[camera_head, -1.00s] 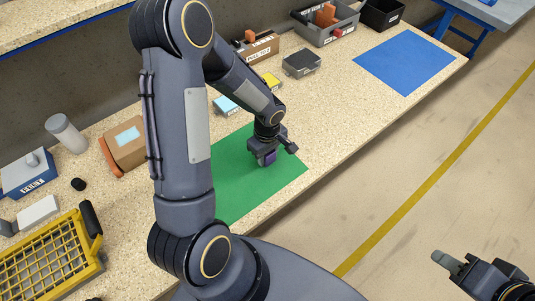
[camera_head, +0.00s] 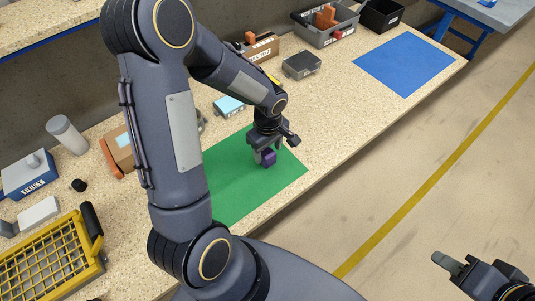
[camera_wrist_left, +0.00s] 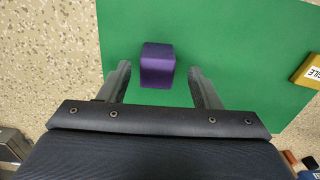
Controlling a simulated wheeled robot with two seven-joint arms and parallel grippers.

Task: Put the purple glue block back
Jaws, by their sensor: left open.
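The purple glue block (camera_head: 269,158) sits on the green mat (camera_head: 235,188). My left gripper (camera_head: 268,152) is above it, pointing down, with its fingers open. In the left wrist view the purple block (camera_wrist_left: 157,65) lies between and just beyond the two spread fingers, with green showing on both sides of it. My right gripper (camera_head: 450,263) is at the lower right over the floor, partly cut off, and its jaw opening cannot be made out.
A blue mat (camera_head: 405,62) lies empty at the far right of the bench. A yellow crate (camera_head: 50,262) is at the lower left.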

